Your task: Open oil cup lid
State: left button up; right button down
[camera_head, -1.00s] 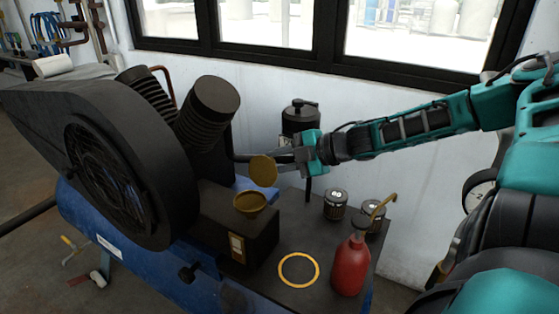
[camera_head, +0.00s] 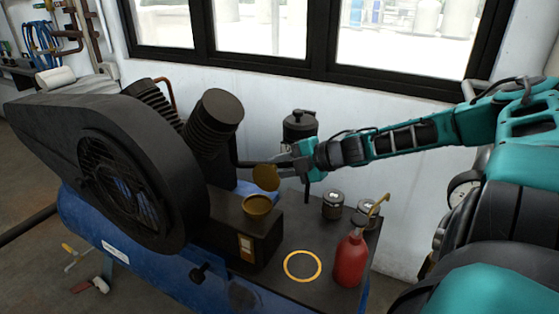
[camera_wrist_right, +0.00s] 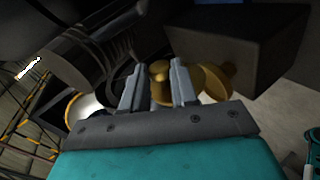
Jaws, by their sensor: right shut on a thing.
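The brass oil cup (camera_head: 257,207) sits open on top of the dark block beside the compressor cylinders. Its round brass lid (camera_head: 265,178) is off the opening, tilted nearly upright, just above and behind the cup's rim in the head view. My right gripper (camera_head: 284,166) reaches in from the right and is shut on the lid. In the right wrist view, the gripper fingers (camera_wrist_right: 158,88) are on either side of the lid's knob (camera_wrist_right: 160,72). The lid's disc lies behind it and partly hides the cup (camera_wrist_right: 225,80). My left gripper is not in view.
On the dark plate stand a red oil bottle (camera_head: 350,261) with a yellow spout, small cans (camera_head: 332,206) and a flat yellow ring (camera_head: 302,266). A black canister (camera_head: 299,126) stands behind the gripper. The large fan housing (camera_head: 115,165) fills the left.

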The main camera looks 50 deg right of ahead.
jog(key=shift+r, duration=0.1)
jog(key=c, duration=0.9)
grip_release()
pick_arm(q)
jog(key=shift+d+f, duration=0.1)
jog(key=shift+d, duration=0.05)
pick_arm(e)
jog(key=shift+o, duration=0.2)
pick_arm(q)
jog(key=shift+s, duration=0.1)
pick_arm(e)
jog(key=p+v, duration=0.1)
jog(key=p, duration=0.2)
jog(key=p+v, duration=0.2)
jog(key=p, duration=0.2)
jog(key=shift+w+r, duration=0.15)
jog(key=shift+r, duration=0.1)
jog(key=p, duration=0.5)
send_near(274, 165)
jog(key=shift+s, duration=1.1)
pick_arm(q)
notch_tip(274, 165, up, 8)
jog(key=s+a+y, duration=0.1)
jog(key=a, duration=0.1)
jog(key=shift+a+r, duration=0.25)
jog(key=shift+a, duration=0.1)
pick_arm(e)
jog(key=shift+s+d+r, duration=0.7)
jog(key=shift+s+d, duration=0.05)
jog(key=shift+s, duration=0.1)
